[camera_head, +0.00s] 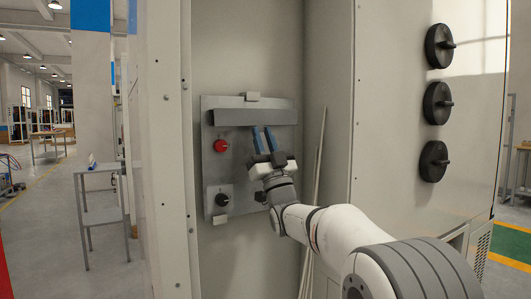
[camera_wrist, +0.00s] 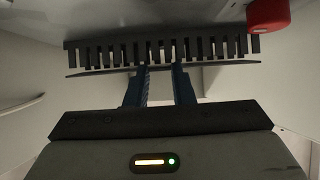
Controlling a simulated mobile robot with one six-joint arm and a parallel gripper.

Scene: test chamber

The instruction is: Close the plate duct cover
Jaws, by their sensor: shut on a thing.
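The grey plate (camera_head: 235,165) is mounted upright inside the open cabinet. The duct cover (camera_head: 250,117) is a long grey strip across the upper plate. In the wrist view the slotted duct (camera_wrist: 215,48) shows a row of dark teeth, with the thin dark edge of the cover (camera_wrist: 95,71) along it. My gripper (camera_head: 263,130) is at the cover's lower edge, near its middle. In the wrist view its two blue fingers (camera_wrist: 160,72) reach the strip with a gap between them and are shut on the cover. The exact contact is hidden.
A red knob (camera_head: 221,146) is on the plate left of my gripper, and it shows in the wrist view (camera_wrist: 267,15). A black knob (camera_head: 222,199) sits lower left. The cabinet walls are close on both sides. Black dials (camera_head: 437,102) are on the right panel.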

